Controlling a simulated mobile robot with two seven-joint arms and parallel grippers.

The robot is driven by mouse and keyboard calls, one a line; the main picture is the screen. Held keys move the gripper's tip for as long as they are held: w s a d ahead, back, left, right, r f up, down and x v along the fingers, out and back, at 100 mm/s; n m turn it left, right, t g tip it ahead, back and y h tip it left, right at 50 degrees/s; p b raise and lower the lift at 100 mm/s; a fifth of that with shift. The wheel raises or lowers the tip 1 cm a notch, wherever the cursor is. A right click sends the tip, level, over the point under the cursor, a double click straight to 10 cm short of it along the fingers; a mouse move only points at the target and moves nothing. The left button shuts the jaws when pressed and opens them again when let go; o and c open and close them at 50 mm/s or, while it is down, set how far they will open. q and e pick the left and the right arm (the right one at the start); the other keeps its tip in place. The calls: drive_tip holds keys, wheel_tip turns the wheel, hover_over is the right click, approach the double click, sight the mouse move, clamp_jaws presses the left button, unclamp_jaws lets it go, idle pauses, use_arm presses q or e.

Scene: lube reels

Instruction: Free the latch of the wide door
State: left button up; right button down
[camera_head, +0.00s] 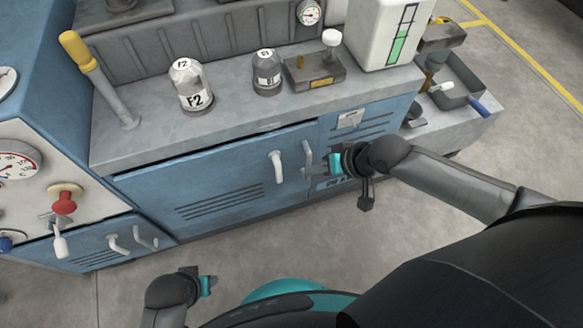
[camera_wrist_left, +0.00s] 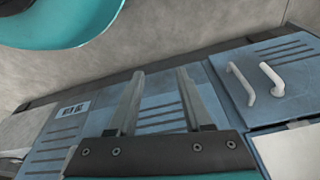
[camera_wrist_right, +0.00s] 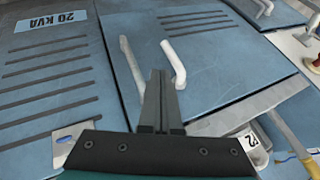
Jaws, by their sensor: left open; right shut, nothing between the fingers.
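The wide blue door (camera_head: 220,180) is flush in the cabinet front below the counter. A pale lever, seemingly its latch (camera_head: 277,166), hangs near its right edge. A thin grey bar handle (camera_head: 307,158) stands just right of it. My right gripper (camera_head: 320,168) is shut and empty beside the bar handle. In the right wrist view its fingertips (camera_wrist_right: 159,74) appear between the bar handle (camera_wrist_right: 132,68) and the lever (camera_wrist_right: 173,62); contact cannot be told. My left gripper (camera_head: 211,284) is open and empty, low in front of the cabinet, away from the door.
A smaller door with a bar and lever (camera_head: 115,244) is at left, below a red knob (camera_head: 64,204). The counter (camera_head: 150,140) holds a yellow-handled lever (camera_head: 90,65), an F2 canister (camera_head: 187,85) and other fittings. The floor before the cabinet is clear.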

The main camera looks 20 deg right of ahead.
use_arm(q)
wheel_tip(320, 180, up, 12)
drive_tip(key=w+t+b, duration=0.2)
drive_tip(key=w+b, duration=0.1)
drive_tip(key=b, duration=0.3)
drive_tip(key=shift+d+r, duration=0.15)
drive_tip(key=shift+d, duration=0.1)
use_arm(e)
drive_tip(key=x, duration=1)
